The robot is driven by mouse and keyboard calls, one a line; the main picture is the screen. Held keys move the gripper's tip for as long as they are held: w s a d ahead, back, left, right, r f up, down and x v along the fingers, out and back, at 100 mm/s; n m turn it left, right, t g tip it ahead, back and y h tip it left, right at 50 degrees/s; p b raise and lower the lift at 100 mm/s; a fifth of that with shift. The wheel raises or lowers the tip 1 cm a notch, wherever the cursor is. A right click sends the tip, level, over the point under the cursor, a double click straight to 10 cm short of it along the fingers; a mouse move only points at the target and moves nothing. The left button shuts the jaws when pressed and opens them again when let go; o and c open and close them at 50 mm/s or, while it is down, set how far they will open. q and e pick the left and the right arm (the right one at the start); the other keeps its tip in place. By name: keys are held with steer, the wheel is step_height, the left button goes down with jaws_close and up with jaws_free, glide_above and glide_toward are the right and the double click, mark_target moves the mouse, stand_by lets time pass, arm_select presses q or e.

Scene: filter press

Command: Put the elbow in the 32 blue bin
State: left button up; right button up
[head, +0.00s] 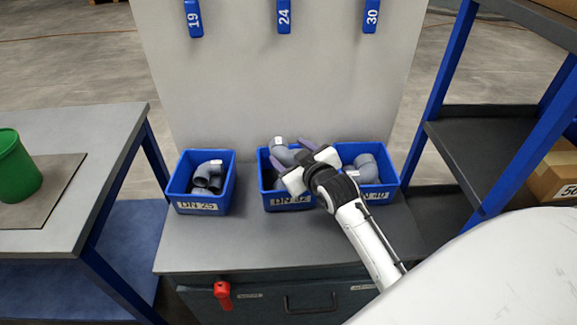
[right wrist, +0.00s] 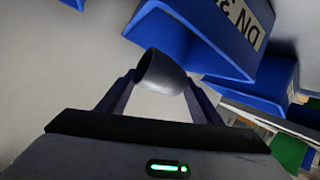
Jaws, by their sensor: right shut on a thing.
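My right gripper (head: 285,158) is shut on a grey pipe elbow (head: 283,152), seen over the middle blue bin, labelled DN 32 (head: 290,202). In the right wrist view the elbow (right wrist: 162,72) sits between the two dark fingers (right wrist: 160,95), with its rounded end outward. A blue bin with a partly cut "DN 3" label (right wrist: 222,40) is beyond it to the upper right. The gripper covers much of the middle bin's right side. I cannot tell the elbow's exact height above the bin. My left gripper is not in view.
The DN 25 bin (head: 182,207) stands left and the right-hand bin (head: 393,190) stands right, both holding grey fittings. They stand on a grey bench (head: 230,250) before an upright panel (head: 280,90). A green container (head: 14,168) is on the left table; a dark shelf stands right.

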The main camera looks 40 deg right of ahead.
steer(key=shift+f+b, duration=0.4)
steer(key=shift+f, duration=2.05)
steer(key=shift+f, duration=0.15)
steer(key=o, duration=0.8)
steer(key=shift+s+f, duration=0.1)
steer(key=shift+o, duration=0.2)
steer(key=shift+f, duration=0.1)
steer(key=shift+a, duration=0.1)
steer(key=shift+s+r, duration=0.2)
steer(key=shift+r, duration=0.4)
steer(key=p+v, duration=0.1)
steer(key=v, duration=1)
steer(key=shift+r, duration=0.4)
steer(key=shift+s, duration=0.15)
